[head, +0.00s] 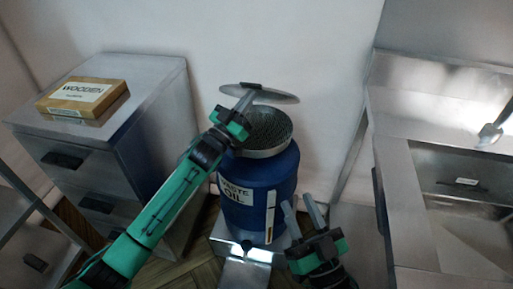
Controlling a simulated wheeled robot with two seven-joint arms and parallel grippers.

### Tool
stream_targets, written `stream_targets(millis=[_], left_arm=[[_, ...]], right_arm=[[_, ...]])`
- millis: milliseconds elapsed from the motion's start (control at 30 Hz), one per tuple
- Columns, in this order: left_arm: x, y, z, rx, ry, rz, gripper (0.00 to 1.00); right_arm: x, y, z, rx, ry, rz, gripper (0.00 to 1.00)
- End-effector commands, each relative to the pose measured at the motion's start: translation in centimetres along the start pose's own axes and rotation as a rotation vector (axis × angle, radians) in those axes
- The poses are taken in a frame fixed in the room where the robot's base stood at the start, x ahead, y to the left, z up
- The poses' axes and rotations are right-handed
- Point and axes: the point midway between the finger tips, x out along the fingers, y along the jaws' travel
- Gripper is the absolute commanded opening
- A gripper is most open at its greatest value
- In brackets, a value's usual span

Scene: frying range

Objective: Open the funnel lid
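The blue waste oil drum (258,190) stands in the middle, with a round metal funnel (264,151) on top. The funnel's mesh inside shows. The round grey funnel lid (277,97) is raised above the funnel's back side, seen almost edge-on, with a dark handle on its top edge. My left gripper (246,97) is at the lid, its fingers overlapping the lid's front near the handle. Whether they grip it is unclear. My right gripper (301,208) is open and empty, low in front of the drum's right side, its two fingers apart and pointing up.
A grey drawer cabinet (150,120) stands left, with a wooden box (83,97) on top. A metal fryer counter (410,110) with an open basin fills the right. The drum rests on a low metal stand (225,244). A plain wall is behind.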

Motion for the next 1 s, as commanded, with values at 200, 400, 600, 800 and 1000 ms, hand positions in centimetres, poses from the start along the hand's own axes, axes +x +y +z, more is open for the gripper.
stream_targets(millis=[200, 400, 600, 800, 1000], left_arm=[[2.1, -0.7, -1.3, 0.001, 0.001, 0.001, 0.00], [2.4, -0.8, -1.4, 0.000, 0.001, 0.001, 0.00], [2.4, -0.8, -1.4, 0.000, 0.001, 0.001, 0.00], [4.0, -1.4, -1.9, 0.000, 0.002, 0.002, 0.00], [6.1, -2.2, -2.4, 0.001, 0.001, 0.001, 0.00]], right_arm=[[0.5, -0.1, -0.9, 0.000, 0.000, 0.000, 0.36], [0.5, -0.1, -0.9, 0.000, 0.000, 0.000, 0.36], [0.5, -0.1, -0.9, 0.000, 0.000, 0.000, 0.36], [0.6, -0.1, -1.1, 0.000, 0.000, 0.000, 0.36], [0.6, -0.1, -1.3, 0.000, 0.000, 0.000, 0.36]])
